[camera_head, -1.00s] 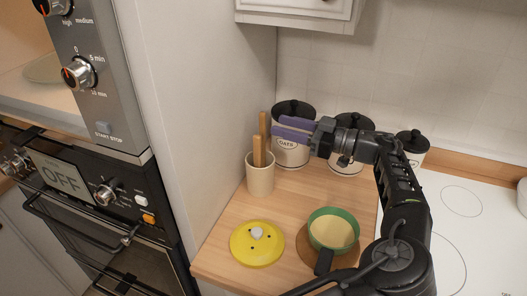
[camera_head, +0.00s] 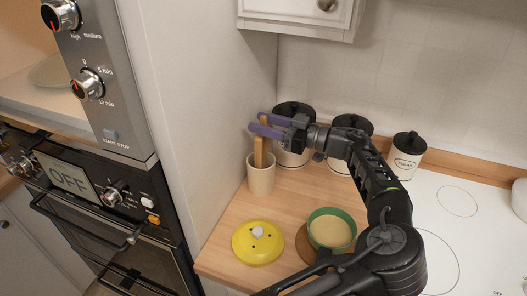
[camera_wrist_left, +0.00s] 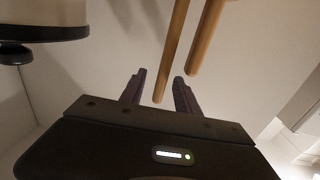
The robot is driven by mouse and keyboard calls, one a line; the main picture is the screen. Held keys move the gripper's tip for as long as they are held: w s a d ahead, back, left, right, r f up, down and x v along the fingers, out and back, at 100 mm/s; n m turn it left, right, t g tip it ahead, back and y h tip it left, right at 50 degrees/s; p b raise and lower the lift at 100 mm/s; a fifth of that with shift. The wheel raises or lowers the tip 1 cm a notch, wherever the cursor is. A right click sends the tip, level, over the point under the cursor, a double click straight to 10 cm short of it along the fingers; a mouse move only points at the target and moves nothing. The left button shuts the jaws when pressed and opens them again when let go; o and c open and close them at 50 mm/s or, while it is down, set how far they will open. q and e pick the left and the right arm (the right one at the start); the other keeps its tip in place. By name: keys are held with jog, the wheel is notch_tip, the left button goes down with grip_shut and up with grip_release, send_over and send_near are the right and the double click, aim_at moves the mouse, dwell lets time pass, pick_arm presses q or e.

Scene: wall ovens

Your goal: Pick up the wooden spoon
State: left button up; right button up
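Two wooden utensil handles (camera_head: 258,152) stand up out of a cream crock (camera_head: 261,178) on the counter. Their lower ends are hidden inside the crock, so I cannot tell which is the wooden spoon. My left gripper (camera_head: 266,125), with purple fingers, is at the top of the handles. In the left wrist view, the fingers (camera_wrist_left: 158,92) are apart, with the end of one thin handle (camera_wrist_left: 170,55) between them, without visible grip. A second, thicker handle (camera_wrist_left: 206,40) stands just outside the right finger. My right gripper is not in view.
Canisters with black lids (camera_head: 407,155) stand behind the crock and arm. A yellow lid (camera_head: 258,242) and a green pan (camera_head: 331,230) lie in front. A side wall (camera_head: 205,110) rises close left of the crock. A white cooktop (camera_head: 470,240) is at right.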

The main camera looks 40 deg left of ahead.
pick_arm(q)
jog(key=shift+c, duration=0.2)
dwell(0.3)
grip_shut()
dwell(0.4)
